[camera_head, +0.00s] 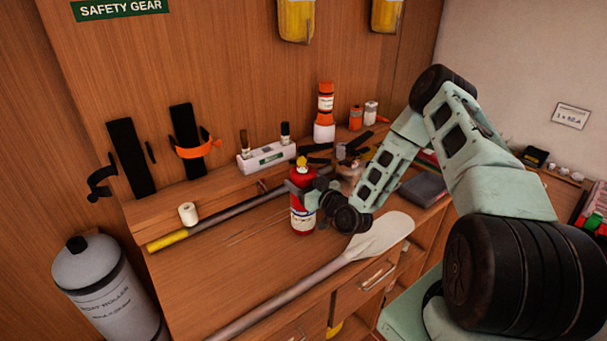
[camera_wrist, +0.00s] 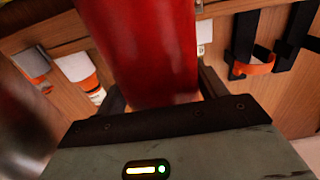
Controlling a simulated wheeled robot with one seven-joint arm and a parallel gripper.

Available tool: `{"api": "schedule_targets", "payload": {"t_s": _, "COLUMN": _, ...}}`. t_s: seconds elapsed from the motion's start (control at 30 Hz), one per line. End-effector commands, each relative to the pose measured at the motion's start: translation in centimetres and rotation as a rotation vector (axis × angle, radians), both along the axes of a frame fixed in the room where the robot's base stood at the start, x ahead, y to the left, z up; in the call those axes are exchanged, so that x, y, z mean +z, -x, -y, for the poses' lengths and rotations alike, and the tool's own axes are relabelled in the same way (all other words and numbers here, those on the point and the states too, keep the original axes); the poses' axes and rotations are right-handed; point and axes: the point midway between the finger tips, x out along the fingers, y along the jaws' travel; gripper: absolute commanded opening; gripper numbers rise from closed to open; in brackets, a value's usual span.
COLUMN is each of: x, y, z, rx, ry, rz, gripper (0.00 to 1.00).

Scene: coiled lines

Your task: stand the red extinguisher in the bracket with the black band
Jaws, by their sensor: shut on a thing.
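The red extinguisher (camera_head: 303,214) is upright over the bench in the head view, with a yellow top and a pale label. My gripper (camera_head: 304,187) is shut around its upper body. I cannot tell whether its base touches the bench. In the wrist view the red body (camera_wrist: 145,50) fills the middle between my fingers (camera_wrist: 162,98). The bracket with the black band (camera_head: 130,158) is on the back wall at far left, its band (camera_head: 100,179) sticking out to the left. A second bracket (camera_head: 184,124), with an orange band (camera_head: 196,149), stands to its right.
A paddle (camera_head: 383,233) lies along the bench front, and a yellow-ended pole (camera_head: 168,240) lies behind it. A white roll (camera_head: 188,214) sits on the ledge below the brackets. A white tray (camera_head: 266,158) and an orange bottle (camera_head: 325,103) stand behind the extinguisher.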

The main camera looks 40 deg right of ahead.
Motion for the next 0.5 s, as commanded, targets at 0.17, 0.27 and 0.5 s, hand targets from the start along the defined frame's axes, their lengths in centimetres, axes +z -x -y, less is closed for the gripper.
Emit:
{"api": "schedule_targets", "payload": {"t_s": 0.17, "x": 0.35, "y": -0.14, "z": -0.02, "rx": 0.001, "ry": 0.001, "rz": 0.011, "gripper": 0.0}}
{"api": "schedule_targets", "payload": {"t_s": 0.27, "x": 0.32, "y": -0.14, "z": -0.02, "rx": 0.001, "ry": 0.001, "rz": 0.011, "gripper": 0.0}}
{"api": "schedule_targets", "payload": {"t_s": 0.5, "x": -0.27, "y": 0.0, "z": -0.01, "rx": 0.0, "ry": 0.0, "rz": 0.0, "gripper": 0.93}}
